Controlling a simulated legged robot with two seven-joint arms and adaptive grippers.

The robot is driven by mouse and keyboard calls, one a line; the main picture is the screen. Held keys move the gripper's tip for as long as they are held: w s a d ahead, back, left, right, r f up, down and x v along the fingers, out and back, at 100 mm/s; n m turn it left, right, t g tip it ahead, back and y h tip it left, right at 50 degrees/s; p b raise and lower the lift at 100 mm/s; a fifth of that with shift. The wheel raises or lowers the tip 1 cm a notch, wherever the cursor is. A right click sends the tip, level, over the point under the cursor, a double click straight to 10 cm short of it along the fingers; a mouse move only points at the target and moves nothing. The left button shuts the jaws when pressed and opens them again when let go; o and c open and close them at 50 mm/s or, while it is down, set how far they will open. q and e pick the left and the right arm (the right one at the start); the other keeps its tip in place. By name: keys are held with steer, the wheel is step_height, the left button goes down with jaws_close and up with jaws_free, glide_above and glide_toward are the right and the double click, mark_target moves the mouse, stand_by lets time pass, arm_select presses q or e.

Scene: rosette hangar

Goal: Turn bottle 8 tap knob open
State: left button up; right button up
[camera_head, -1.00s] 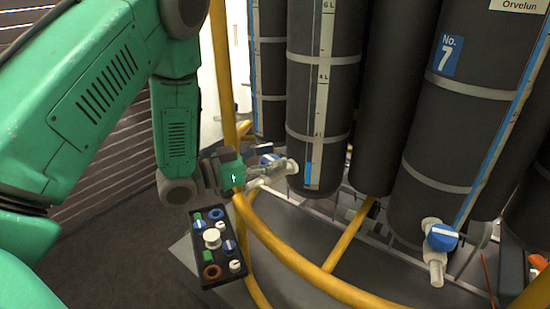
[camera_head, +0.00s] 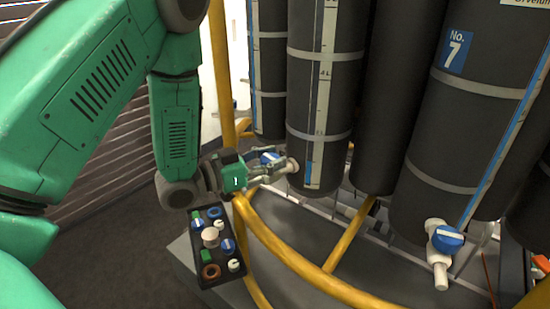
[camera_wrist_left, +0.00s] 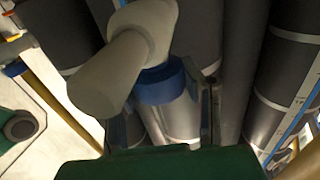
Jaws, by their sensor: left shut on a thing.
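A dark bottle (camera_head: 318,100) with a level scale stands at the middle; no number shows on it. Its tap has a white part (camera_head: 292,165) and a blue knob (camera_head: 270,158) with a white bar, partly hidden by my left gripper (camera_head: 272,169). In the left wrist view the blue knob (camera_wrist_left: 158,84) sits between the fingers of my left gripper (camera_wrist_left: 163,108), behind the pale tap spout (camera_wrist_left: 112,70). The left gripper is shut on the knob. My right gripper is not in view.
A yellow rail (camera_head: 282,248) curves in front of the bottles. A black tray (camera_head: 224,277) of knobs and rings is below the gripper. Bottle No. 7 (camera_head: 455,150) stands right, with its own blue tap knob (camera_head: 446,239).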

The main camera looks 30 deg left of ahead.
arm_select(q)
steer(key=n+y, duration=0.1)
steer(key=y, duration=0.1)
steer(key=n+t+y, duration=0.1)
steer(key=shift+a+n+t+y, duration=0.15)
steer(key=shift+n+t+y, duration=0.15)
steer(key=shift+y, duration=0.1)
steer(key=n+y, duration=0.1)
steer(key=y, duration=0.1)
steer(key=n+y+b, duration=0.1)
steer(key=n+y, duration=0.1)
steer(key=y, duration=0.1)
steer(key=shift+s+f+n+t+y+b, duration=0.1)
steer(key=shift+f+n+t+y+b, duration=0.1)
steer(key=shift+n+t+y+b, duration=0.1)
steer(key=n+g+y, duration=0.1)
steer(key=n+y, duration=0.2)
steer(key=y, duration=0.2)
steer(key=shift+n+b, duration=0.3)
steer(key=shift+b, duration=0.05)
steer(key=n+g+y, duration=0.1)
steer(key=y, duration=0.1)
steer(key=n+g+y, duration=0.2)
steer(key=y, duration=0.1)
steer(key=shift+s+n+g+y+p, duration=0.1)
steer(key=shift+n+g+y+p, duration=0.45)
steer(key=shift+n+g+y, duration=1.7)
steer(key=shift+f+n+g, duration=0.1)
steer(key=shift+n+g, duration=0.15)
